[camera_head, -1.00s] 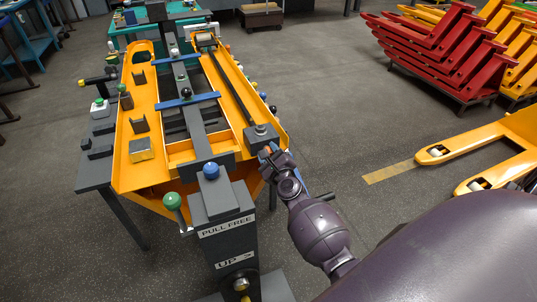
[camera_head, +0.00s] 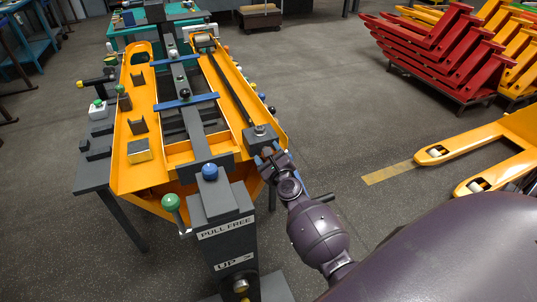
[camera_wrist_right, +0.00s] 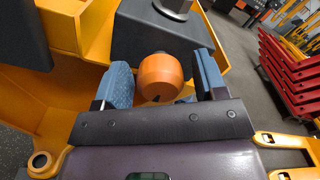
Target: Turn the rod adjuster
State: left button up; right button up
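An orange rounded knob (camera_wrist_right: 160,78), which looks like the rod adjuster's end, sits at the near end of a dark grey block (camera_wrist_right: 150,35) in the right wrist view. In the head view the block (camera_head: 261,138) is at the near right of the yellow fixture, and a long dark rod (camera_head: 230,87) runs away from it. In the head view my right gripper (camera_head: 268,157) is at the block's near side; the knob is mostly hidden there. My left gripper is out of view.
The yellow fixture (camera_head: 145,176) stands on a grey table. A grey post (camera_head: 226,230) with a blue ball and a green-knobbed lever (camera_head: 171,202) stands left of my right arm. A yellow pallet fork (camera_head: 460,150) and red stacked frames (camera_head: 440,50) are at right, with open floor between.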

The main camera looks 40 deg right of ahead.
jog(key=shift+s, duration=0.1)
jog(key=v, duration=1)
jog(key=shift+s, duration=0.3)
dwell(0.4)
jog(key=s+a+f+n+g+y, duration=0.1)
jog(key=s+a+f+n+g, duration=0.1)
jog(key=s+n, duration=0.4)
jog(key=s+a+f+n+g+y, duration=0.2)
jog(key=s+n, duration=0.5)
jog(key=n, duration=0.9)
jog(key=s+a+f+n+g+y, duration=0.1)
jog(key=s+a+f+n+g, duration=0.1)
jog(key=s+a+f+n, duration=0.2)
jog(key=s+f+n, duration=0.1)
jog(key=s+n, duration=0.2)
jog(key=n, duration=0.4)
jog(key=shift+f, duration=0.25)
jog(key=shift+a, duration=0.1)
jog(key=shift+c, duration=0.5)
